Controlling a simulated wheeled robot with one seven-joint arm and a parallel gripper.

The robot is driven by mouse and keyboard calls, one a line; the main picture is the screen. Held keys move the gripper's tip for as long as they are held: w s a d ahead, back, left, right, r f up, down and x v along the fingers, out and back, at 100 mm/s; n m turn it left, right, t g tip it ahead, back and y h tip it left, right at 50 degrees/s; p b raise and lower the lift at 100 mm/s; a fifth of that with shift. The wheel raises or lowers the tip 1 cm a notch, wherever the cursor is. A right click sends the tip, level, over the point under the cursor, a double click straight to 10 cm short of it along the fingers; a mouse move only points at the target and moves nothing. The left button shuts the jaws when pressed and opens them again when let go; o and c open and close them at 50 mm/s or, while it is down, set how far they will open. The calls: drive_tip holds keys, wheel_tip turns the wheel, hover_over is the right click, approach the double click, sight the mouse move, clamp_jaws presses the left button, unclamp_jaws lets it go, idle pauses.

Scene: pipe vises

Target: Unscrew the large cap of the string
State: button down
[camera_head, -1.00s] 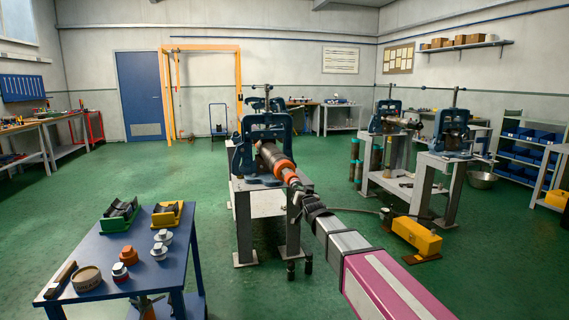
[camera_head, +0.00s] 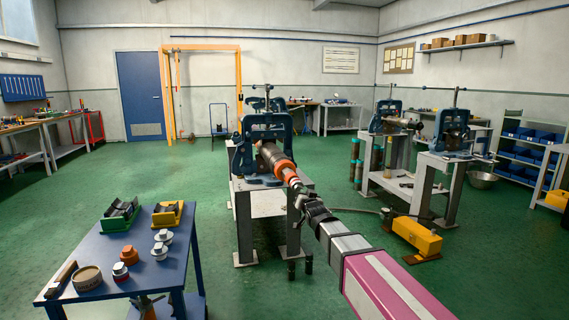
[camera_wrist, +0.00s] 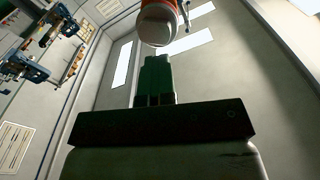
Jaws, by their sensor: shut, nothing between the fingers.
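My gripper (camera_head: 297,188) is close to that end, partly hidden by my wrist. In the wrist view, my gripper (camera_wrist: 154,62) has its fingers together, with nothing seen between them. A rounded grey end with orange behind it (camera_wrist: 158,28) shows just beyond the fingertips; I cannot tell if they touch.
A blue table (camera_head: 90,238) at the front left holds an orange cap (camera_head: 129,254), grey caps (camera_head: 163,236), and green (camera_head: 118,216) and yellow (camera_head: 167,214) trays. Two more vises (camera_head: 452,130) stand right. A yellow box (camera_head: 417,236) lies on the floor. The left-centre floor is open.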

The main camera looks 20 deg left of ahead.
drive_tip(key=c, duration=1.4)
unclamp_jaws()
